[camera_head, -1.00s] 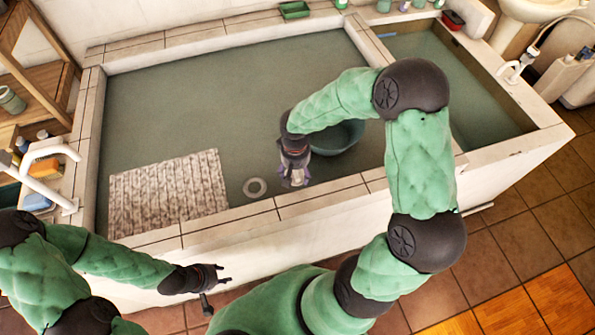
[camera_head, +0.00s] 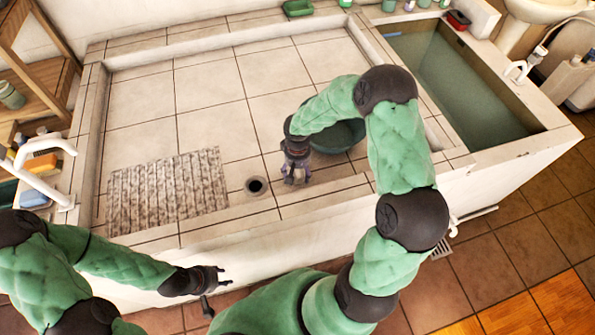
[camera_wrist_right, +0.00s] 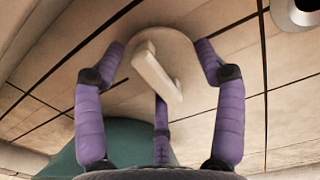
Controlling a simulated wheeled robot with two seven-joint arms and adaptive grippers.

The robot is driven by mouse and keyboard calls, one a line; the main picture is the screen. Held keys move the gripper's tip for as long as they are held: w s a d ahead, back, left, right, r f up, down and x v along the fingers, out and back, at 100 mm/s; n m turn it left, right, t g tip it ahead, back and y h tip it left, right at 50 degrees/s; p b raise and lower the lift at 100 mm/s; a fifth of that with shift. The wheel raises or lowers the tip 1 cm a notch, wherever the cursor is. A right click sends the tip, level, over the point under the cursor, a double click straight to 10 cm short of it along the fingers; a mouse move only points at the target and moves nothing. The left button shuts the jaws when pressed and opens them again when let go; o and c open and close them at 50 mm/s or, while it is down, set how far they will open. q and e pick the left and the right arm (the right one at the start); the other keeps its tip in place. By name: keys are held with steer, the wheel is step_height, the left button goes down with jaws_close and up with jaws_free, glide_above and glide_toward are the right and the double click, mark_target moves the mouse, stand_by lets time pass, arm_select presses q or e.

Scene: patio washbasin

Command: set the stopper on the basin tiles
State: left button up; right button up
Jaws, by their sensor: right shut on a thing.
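The stopper is a pale beige disc (camera_wrist_right: 152,52) with a bar-shaped handle, seen in the right wrist view. My right gripper (camera_wrist_right: 160,75) is shut on it, with purple fingers around it. In the head view my right gripper (camera_head: 296,180) is low over the basin tiles (camera_head: 212,92), right of the drain hole, and mostly hides the stopper. I cannot tell whether the disc touches the tiles. The drain hole (camera_head: 256,186) is uncovered; its metal ring (camera_wrist_right: 303,10) also shows in the right wrist view. My left gripper (camera_head: 226,277) is open and empty outside the basin's front wall.
A green tub (camera_head: 338,138) stands in the basin just behind my right gripper. A ribbed mat (camera_head: 168,192) lies at the front left. A smaller compartment with greenish water (camera_head: 470,90) is at the right.

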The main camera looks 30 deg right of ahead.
steer(key=shift+f, duration=0.15)
steer(key=o, duration=1.1)
steer(key=shift+o, duration=0.2)
steer(key=shift+r, duration=0.2)
step_height(320, 180, up, 12)
steer(key=p, duration=0.3)
